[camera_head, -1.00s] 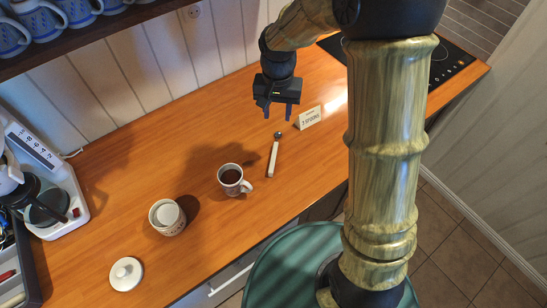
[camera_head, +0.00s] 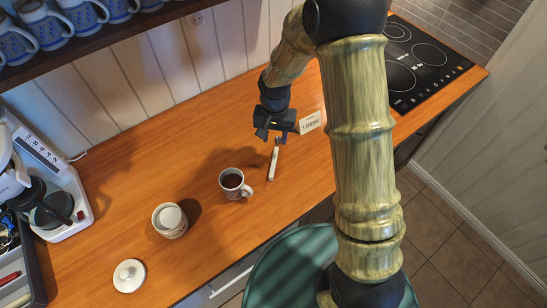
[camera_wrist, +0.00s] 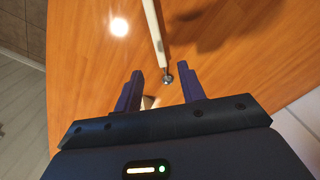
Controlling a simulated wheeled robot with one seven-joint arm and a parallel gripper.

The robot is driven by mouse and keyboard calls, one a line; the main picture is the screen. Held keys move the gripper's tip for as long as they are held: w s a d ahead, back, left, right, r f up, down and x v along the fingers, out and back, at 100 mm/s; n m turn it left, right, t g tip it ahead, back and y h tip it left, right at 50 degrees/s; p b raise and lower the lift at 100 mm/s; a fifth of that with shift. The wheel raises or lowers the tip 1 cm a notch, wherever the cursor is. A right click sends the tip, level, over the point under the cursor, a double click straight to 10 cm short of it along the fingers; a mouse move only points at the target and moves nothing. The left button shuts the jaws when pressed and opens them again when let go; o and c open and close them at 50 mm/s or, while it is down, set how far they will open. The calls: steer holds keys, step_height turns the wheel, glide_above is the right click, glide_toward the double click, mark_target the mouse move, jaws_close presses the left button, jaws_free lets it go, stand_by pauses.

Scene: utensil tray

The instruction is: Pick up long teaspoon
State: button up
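The long teaspoon (camera_head: 273,163) lies on the wooden counter, with a pale handle and a small dark metal bowl at its far end. In the wrist view the teaspoon (camera_wrist: 155,30) runs down from the top edge, and its bowl end lies between the two fingertips as seen. My gripper (camera_head: 270,138) is over the bowl end in the head view and partly hides it. In the wrist view my gripper (camera_wrist: 160,72) is open, with one finger on each side of the bowl. The fingers do not grip the spoon; their height above the counter is hard to tell.
A small sign card (camera_head: 311,122) stands just right of my gripper. A mug of dark liquid (camera_head: 232,181), an open jar (camera_head: 169,219) and a white lid (camera_head: 129,275) are to the left. A cooktop (camera_head: 415,62) is at the right. Counter around the spoon is mostly clear.

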mark_target(275, 156)
steer(key=shift+f+p, duration=0.3)
steer(key=shift+f, duration=1.55)
steer(key=shift+s+a, duration=0.1)
steer(key=shift+s+f+p, duration=0.1)
steer(key=shift+f+p, duration=1.2)
steer(key=shift+f, duration=1.3)
jaws_close()
